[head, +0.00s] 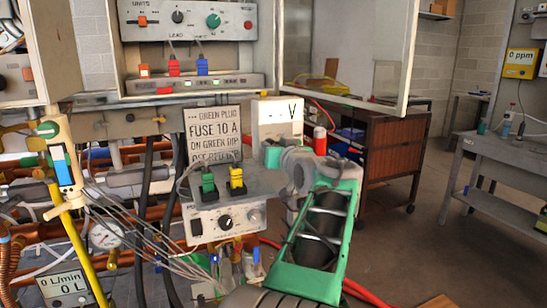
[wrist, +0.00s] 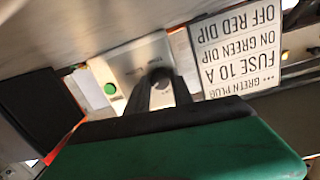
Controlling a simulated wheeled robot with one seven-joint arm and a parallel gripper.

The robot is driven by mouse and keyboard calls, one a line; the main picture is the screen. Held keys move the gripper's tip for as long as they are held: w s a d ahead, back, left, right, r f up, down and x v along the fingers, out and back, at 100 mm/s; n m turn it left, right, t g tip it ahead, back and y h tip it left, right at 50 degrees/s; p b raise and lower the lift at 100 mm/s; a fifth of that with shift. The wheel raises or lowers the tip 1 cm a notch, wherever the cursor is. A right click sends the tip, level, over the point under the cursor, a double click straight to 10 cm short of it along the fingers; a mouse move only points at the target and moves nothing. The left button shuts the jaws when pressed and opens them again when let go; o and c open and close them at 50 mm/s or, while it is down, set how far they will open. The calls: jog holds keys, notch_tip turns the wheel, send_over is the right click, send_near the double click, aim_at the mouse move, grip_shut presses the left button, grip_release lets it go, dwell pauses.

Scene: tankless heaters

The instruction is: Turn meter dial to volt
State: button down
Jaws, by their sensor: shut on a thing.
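The meter (head: 278,112) is a pale box with a dash and a "V" on its display, in the middle of the head view. Its lower part is hidden behind my gripper (head: 293,163). In the wrist view the meter's pale face (wrist: 128,62) is seen upside down, with a green round spot on it. The dark round dial (wrist: 160,76) is on that face, between the fingertips of my gripper (wrist: 161,88). The fingers are shut on the dial. The dial's pointer and markings are too blurred to read.
A sign about fuses and a green plug (head: 213,135) stands left of the meter. A small box with a knob (head: 225,220) and green and yellow plugs is below it. Pipes and cables crowd the left. The floor (head: 440,240) at the right is open.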

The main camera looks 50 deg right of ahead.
jog(key=shift+n, duration=0.3)
jog(key=c, duration=1.1)
grip_release()
jog(key=shift+s, duration=0.1)
jog(key=v, duration=0.7)
jog(key=shift+s+a, duration=0.2)
jog(key=shift+s, duration=0.05)
